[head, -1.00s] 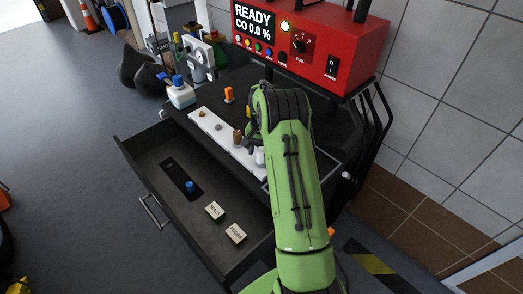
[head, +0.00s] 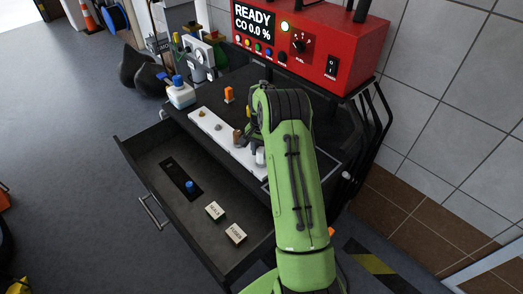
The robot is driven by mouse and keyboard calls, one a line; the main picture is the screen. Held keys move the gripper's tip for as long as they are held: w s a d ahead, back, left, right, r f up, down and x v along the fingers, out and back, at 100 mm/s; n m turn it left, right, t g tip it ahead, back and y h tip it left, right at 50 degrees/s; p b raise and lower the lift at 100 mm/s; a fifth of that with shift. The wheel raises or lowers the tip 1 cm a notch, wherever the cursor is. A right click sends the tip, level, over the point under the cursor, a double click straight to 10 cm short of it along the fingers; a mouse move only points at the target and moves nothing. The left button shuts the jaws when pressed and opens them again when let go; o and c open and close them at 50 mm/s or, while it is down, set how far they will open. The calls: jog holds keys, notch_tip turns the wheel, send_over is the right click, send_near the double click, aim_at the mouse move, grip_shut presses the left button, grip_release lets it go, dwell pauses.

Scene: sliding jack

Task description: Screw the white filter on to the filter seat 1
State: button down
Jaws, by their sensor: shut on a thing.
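A small white cylinder, which looks like the white filter (head: 260,157), shows at the right end of a long white strip (head: 222,142), just left of my green arm. My gripper (head: 250,142) is at this end of the strip, right by the white filter, and appears shut on it; my arm hides most of the jaws. A brown piece (head: 237,136) stands on the strip just left of my gripper. Smaller pieces sit further left on the strip. I cannot read any seat number, so I cannot tell which is filter seat 1.
An open drawer (head: 160,196) below holds a blue-capped item (head: 190,186) and two labelled blocks (head: 214,211). An orange piece (head: 228,94) and a blue-capped bottle (head: 180,92) stand on the bench. A red machine (head: 310,45) reading READY stands behind.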

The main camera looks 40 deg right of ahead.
aim_at(261, 150)
jog(key=c, duration=0.6)
grip_release()
jog(key=shift+o, duration=0.2)
notch_tip(261, 150, up, 16)
jog(key=p, duration=0.3)
jog(key=s+a+r+n+t, duration=0.1)
jog(key=s+a+r+n, duration=0.2)
jog(key=a+r, duration=0.35)
jog(key=s+a+r+n+t+h, duration=0.1)
jog(key=s+a+r+n, duration=0.2)
jog(key=s+a+r, duration=0.35)
jog(key=s+a+n+t, duration=0.1)
jog(key=s+a+n, duration=0.1)
jog(key=s, duration=0.4)
jog(key=s+a+f+n+t, duration=0.1)
jog(key=s+a+n, duration=0.1)
jog(key=s+a, duration=0.2)
jog(key=s+a+f+n+t+y, duration=0.1)
jog(key=s+a+n, duration=0.1)
jog(key=s, duration=0.7)
jog(key=shift+a+f+t, duration=0.2)
jog(key=shift+a+t, duration=0.1)
jog(key=shift+a, duration=0.5)
